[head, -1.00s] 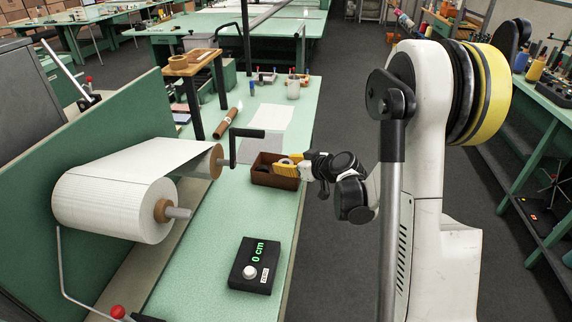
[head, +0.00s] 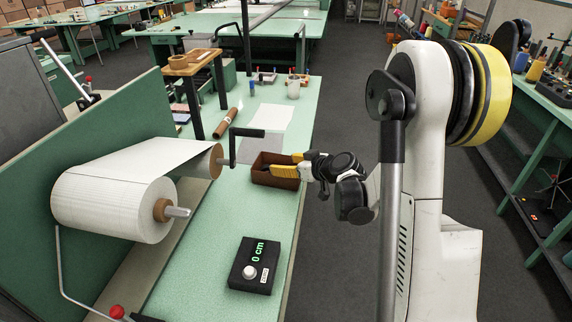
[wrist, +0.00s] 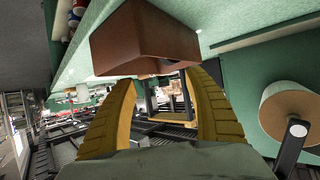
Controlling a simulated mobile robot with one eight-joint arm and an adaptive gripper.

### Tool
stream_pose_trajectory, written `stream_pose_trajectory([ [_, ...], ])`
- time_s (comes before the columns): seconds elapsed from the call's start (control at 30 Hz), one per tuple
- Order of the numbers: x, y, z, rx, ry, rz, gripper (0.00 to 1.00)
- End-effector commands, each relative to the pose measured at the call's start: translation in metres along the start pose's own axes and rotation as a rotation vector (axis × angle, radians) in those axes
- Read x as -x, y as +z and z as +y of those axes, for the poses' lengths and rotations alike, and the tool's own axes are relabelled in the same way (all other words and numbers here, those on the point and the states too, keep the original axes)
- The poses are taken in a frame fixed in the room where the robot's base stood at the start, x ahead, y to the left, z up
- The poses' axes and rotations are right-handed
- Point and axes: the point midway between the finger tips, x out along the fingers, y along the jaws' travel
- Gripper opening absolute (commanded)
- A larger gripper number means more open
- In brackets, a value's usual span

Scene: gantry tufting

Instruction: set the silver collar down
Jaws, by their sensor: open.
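My gripper (head: 283,165) is at the brown box (head: 262,179) on the green table, with its two yellow fingers spread apart over the box's right side. In the wrist view the fingers of my gripper (wrist: 162,82) are open with nothing seen between them, and the brown box (wrist: 145,40) is close beyond the tips. I cannot make out the silver collar in either view. The inside of the box is dark and partly hidden by its walls and my fingers.
A large white roll (head: 115,205) is at the left. The tabletop between box and counter is clear.

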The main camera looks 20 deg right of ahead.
Motion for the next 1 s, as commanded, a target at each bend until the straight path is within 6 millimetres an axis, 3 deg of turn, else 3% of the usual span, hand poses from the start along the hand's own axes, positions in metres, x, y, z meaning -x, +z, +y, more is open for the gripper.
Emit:
stream_pose_trajectory([
  [0.03,0.007,-0.009,0.000,-0.001,0.001,0.000,0.62],
  [0.3,0.073,-0.006,0.001,-0.002,0.004,0.000,0.62],
  [0.5,0.109,-0.005,0.001,-0.002,0.002,-0.001,0.62],
  [0.87,0.122,-0.005,-0.003,-0.002,-0.002,-0.005,0.62],
  [1.0,0.126,-0.014,-0.026,-0.027,-0.019,-0.059,0.62],
])
